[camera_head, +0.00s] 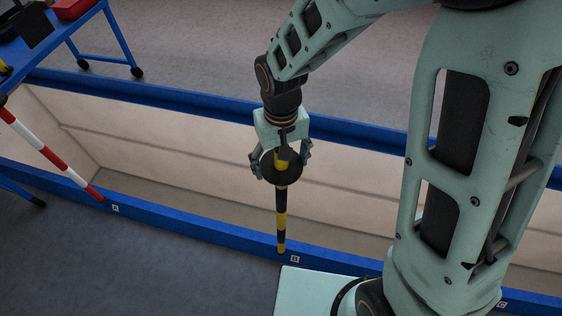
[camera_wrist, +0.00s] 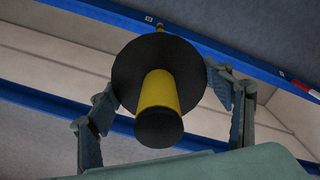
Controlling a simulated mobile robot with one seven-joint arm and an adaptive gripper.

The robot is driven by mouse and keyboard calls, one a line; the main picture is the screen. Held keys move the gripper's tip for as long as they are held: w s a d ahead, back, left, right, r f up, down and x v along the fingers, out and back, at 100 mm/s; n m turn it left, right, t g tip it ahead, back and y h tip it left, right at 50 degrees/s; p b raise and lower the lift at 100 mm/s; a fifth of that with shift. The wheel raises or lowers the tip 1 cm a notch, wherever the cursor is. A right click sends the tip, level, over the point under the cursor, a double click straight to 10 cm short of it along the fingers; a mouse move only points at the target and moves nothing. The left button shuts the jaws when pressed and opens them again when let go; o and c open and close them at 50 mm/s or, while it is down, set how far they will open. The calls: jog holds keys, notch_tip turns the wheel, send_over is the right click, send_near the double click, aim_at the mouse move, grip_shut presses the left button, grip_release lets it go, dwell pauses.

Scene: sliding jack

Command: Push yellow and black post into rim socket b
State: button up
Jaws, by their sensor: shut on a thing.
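The yellow and black post (camera_head: 281,217) hangs upright below my gripper (camera_head: 281,162) in the head view. Its lower tip is at the blue rim, just left of the label B (camera_head: 295,259); I cannot tell whether it has entered the socket there. In the wrist view the post's black cap and yellow neck (camera_wrist: 158,92) point toward the camera, with a wide black disc behind them. My gripper (camera_wrist: 170,100) is shut on the post, with one finger at each side of the disc. The socket itself is hidden by the post.
The blue rim (camera_head: 190,223) runs along a long pale-walled trough. A blue wheeled cart (camera_head: 90,28) stands at the upper left. Grey floor lies in front of the rim.

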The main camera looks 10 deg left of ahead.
jog(key=shift+f, duration=0.3)
jog(key=o, duration=1.9)
jog(key=shift+f, duration=0.1)
notch_tip(320, 180, up, 12)
jog(key=shift+r, duration=0.1)
